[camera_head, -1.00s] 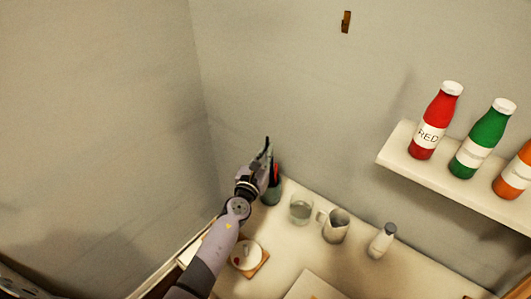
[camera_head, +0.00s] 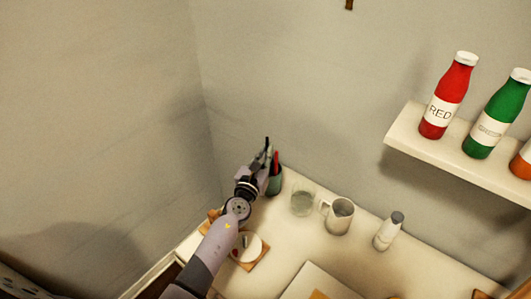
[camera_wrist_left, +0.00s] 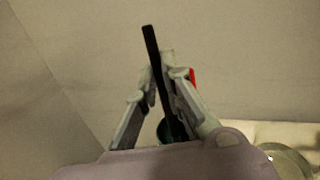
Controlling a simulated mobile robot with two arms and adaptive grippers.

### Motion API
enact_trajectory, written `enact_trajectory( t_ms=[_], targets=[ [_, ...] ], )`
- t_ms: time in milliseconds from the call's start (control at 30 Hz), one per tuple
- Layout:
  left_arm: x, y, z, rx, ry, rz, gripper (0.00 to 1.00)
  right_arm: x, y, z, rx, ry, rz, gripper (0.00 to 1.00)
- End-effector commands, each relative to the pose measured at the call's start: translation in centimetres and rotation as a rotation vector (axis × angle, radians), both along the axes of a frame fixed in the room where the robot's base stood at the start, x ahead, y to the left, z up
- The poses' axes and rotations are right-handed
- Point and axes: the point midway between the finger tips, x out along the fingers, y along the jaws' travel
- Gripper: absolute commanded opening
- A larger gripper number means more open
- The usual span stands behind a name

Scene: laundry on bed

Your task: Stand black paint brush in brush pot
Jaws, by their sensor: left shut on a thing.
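My left gripper (camera_head: 265,158) is at the back left corner of the table. It is shut on the black paint brush (camera_wrist_left: 153,50), which points up between the fingers, slightly tilted in the left wrist view. The dark green brush pot (camera_head: 275,184) stands just beside and behind the gripper, with a red item (camera_head: 276,160) upright in it. The pot shows partly in the left wrist view (camera_wrist_left: 163,129), mostly hidden by the fingers. I cannot tell whether the brush's lower end is inside the pot. My right gripper is not in view.
A glass of water (camera_head: 302,199), a mug (camera_head: 339,217) and a small bottle (camera_head: 388,232) stand right of the pot. A round white dish (camera_head: 247,247) is near my left arm. A wall shelf (camera_head: 440,160) with red and green bottles is at the right.

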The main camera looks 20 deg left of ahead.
Motion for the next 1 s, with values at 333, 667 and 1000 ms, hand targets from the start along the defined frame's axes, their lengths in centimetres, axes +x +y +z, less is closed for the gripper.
enact_trajectory(
  t_ms=[333, 667, 1000],
  targets=[
    [0.0, 0.0, 0.0, 0.000, 0.000, 0.000, 0.27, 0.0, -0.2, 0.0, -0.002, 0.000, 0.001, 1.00],
    [0.0, 0.0, 0.0, 0.000, 0.000, 0.000, 0.32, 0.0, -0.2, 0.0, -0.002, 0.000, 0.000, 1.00],
    [-3.7, 0.0, -0.3, -0.003, 0.002, 0.001, 0.32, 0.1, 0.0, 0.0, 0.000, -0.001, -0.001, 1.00]
  ],
)
